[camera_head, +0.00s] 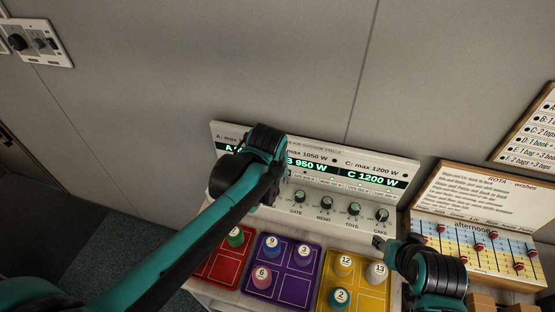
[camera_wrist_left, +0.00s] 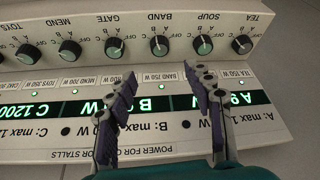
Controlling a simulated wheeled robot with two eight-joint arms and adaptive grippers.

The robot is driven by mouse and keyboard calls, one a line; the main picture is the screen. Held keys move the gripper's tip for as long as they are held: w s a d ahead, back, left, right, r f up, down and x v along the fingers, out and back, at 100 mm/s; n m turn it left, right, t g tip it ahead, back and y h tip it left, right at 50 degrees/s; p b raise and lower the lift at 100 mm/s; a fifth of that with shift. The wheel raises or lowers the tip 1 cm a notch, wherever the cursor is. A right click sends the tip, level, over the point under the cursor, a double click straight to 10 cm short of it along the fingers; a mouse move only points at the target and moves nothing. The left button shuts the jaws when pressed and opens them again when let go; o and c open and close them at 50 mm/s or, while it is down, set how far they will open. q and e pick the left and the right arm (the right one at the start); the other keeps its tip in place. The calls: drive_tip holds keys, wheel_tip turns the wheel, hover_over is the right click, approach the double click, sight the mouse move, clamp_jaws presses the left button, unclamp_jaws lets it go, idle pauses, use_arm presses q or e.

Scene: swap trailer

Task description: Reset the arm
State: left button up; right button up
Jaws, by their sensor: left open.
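The BAND knob (camera_wrist_left: 159,46) is a round dial with a dark pointer side, in a row on the white power panel (camera_wrist_left: 275,85); in the left wrist view it appears upside down. I cannot read its setting. My left gripper (camera_wrist_left: 160,72) is open, its two fingers spread on either side of the BAND knob's line and apart from it. In the head view my left wrist covers the panel's left part, hiding that knob. My right gripper (camera_head: 380,243) hangs by the panel's lower right corner; its opening is too small to tell.
The green display (camera_head: 372,178) shows B 950 W and C 1200 W. The neighbouring SOUP knob (camera_wrist_left: 203,45) and GATE knob (camera_wrist_left: 113,46) sit close by. Red, purple and yellow trays (camera_head: 325,258) with numbered pieces lie in front. A rota board (camera_head: 480,200) stands at right.

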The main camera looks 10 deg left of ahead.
use_arm(q)
drive_tip(key=s+a+f+m+t+b, duration=0.1)
drive_tip(key=s+a+m+t, duration=0.1)
drive_tip(key=s, duration=1)
drive_tip(key=shift+s+a+t+h, duration=0.2)
drive_tip(key=shift+a+t+h, duration=0.15)
drive_tip(key=shift+a, duration=0.4)
idle(1.0)
